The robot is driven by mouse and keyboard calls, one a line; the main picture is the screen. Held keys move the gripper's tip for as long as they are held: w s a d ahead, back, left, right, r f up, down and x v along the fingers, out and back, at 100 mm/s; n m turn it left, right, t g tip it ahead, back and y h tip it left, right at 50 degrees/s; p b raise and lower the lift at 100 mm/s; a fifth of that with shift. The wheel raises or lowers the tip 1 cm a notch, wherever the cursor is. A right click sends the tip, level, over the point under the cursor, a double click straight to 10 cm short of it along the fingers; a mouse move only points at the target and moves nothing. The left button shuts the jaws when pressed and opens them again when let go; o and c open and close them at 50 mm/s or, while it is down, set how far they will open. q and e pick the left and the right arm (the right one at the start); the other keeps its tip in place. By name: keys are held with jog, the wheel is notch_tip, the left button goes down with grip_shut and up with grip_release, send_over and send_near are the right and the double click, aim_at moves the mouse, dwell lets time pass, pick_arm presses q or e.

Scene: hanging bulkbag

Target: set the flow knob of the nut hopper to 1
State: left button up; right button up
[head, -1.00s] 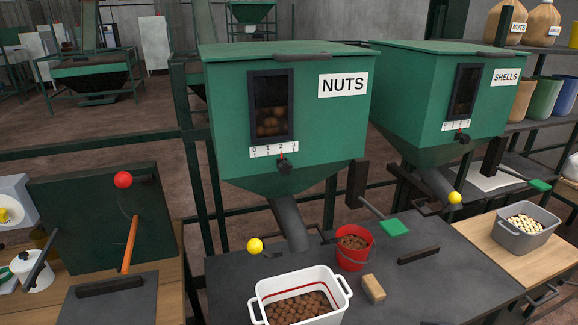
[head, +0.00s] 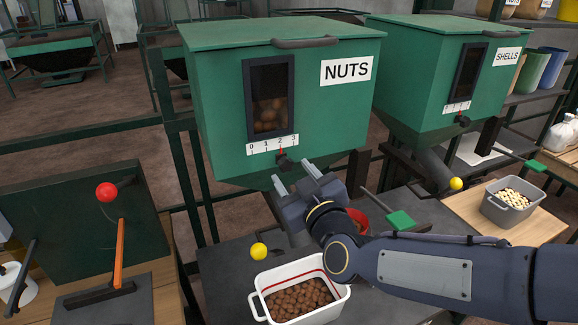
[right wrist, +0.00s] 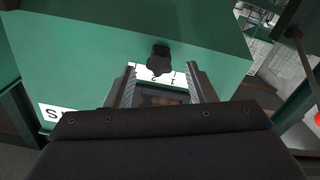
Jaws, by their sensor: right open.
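The green nut hopper (head: 225,110) carries a NUTS label and a window with nuts behind it. Its dark flow knob (head: 284,160) sits just under a white scale (head: 272,145) marked 0 to 3. In the right wrist view, the knob (right wrist: 159,60) shows between the two open fingers (right wrist: 160,72), with the scale upside down behind. My left gripper is not in view.
The shells hopper (head: 415,90) stands to the right with its own knob.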

aim_at(287, 167)
jog(key=shift+x, duration=1.5)
grip_shut()
